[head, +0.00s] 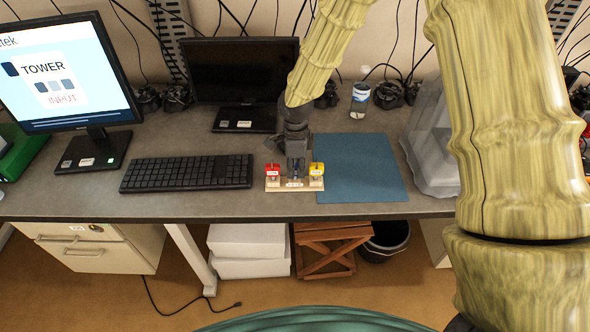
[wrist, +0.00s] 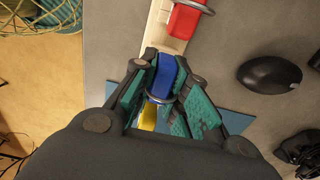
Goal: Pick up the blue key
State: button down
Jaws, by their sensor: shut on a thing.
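The blue key (wrist: 166,76) is between the fingers of my gripper (wrist: 163,92) in the wrist view, and the fingers are shut on it. It has a metal ring. In the head view my gripper (head: 295,160) is over the middle of the small wooden key stand (head: 294,186), and it mostly hides the blue key. A red key (head: 272,170) is on the stand to the left and a yellow key (head: 317,170) to the right. I cannot tell whether the blue key is clear of the stand.
The stand is near the front edge of the grey desk (head: 215,205). A black keyboard (head: 187,173) lies to the left, and a blue mat (head: 360,168) is just right. A grey plastic bin (head: 432,140), a bottle (head: 359,101) and a dark monitor (head: 243,72) stand around it.

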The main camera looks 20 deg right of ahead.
jog(key=shift+r+b, duration=0.7)
jog(key=shift+r, duration=0.15)
jog(key=shift+r+b, duration=0.5)
jog(key=shift+r, duration=0.4)
jog(key=s+a+r+b, duration=0.1)
jog(key=s+b, duration=0.4)
jog(key=s, duration=1.1)
jog(key=shift+a+r, duration=0.15)
jog(key=shift+r, duration=0.1)
